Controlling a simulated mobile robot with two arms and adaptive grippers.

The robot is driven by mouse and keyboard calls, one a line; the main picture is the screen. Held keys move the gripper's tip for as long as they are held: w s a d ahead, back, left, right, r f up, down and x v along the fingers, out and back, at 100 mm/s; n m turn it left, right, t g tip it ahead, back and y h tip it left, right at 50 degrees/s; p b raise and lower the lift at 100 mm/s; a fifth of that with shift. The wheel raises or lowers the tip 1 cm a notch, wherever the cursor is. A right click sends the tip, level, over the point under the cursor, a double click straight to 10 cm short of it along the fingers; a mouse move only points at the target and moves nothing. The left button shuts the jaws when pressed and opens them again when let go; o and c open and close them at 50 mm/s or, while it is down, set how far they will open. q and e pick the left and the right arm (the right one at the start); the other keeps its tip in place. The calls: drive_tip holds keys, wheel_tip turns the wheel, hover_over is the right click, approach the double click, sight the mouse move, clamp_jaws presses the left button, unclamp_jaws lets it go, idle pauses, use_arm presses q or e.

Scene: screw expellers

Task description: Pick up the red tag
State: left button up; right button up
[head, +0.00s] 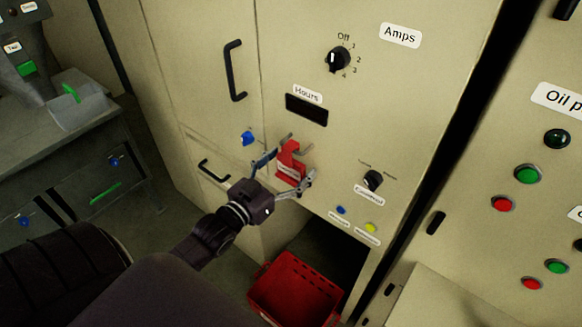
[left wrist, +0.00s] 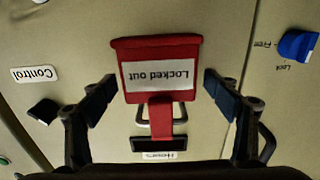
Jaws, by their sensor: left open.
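The red tag (head: 290,168) hangs on a metal hook on the front of the beige cabinet, below the dark Hours display. In the left wrist view the red tag (left wrist: 158,90) appears upside down, with a white "Locked out" label. My left gripper (head: 287,178) is open, with one finger on each side of the tag. In the left wrist view its fingertips (left wrist: 160,88) stand apart from the tag's edges, with gaps on both sides. My right gripper is not in view.
A blue lock knob (head: 248,138) sits left of the tag and a black control knob (head: 373,180) right of it. A red crate (head: 296,290) stands on the floor below. A grey bench (head: 60,140) is at the left.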

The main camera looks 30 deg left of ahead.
sight(280, 162)
use_arm(q)
drive_tip(key=c, duration=1.2)
drive_tip(key=shift+c, duration=0.4)
drive_tip(key=shift+r, duration=0.15)
drive_tip(key=shift+r, duration=1.05)
drive_tip(key=shift+s+a+f+b, duration=0.2)
drive_tip(key=shift+s+a+b, duration=0.25)
drive_tip(key=shift+a+b, duration=0.1)
drive_tip(key=shift+s+a+f+b, duration=0.2)
drive_tip(key=shift+s+a+b, duration=0.2)
drive_tip(key=shift+a+b, duration=0.1)
wheel_tip(280, 162, down, 8)
drive_tip(key=s+a+b, duration=0.2)
drive_tip(key=b, duration=0.2)
drive_tip(key=s+a+b, duration=0.1)
drive_tip(key=s+b, duration=0.1)
drive_tip(key=s, duration=1.3)
drive_tip(key=shift+s+a+f, duration=0.15)
drive_tip(key=shift+s+f, duration=0.1)
drive_tip(key=shift+s, duration=0.1)
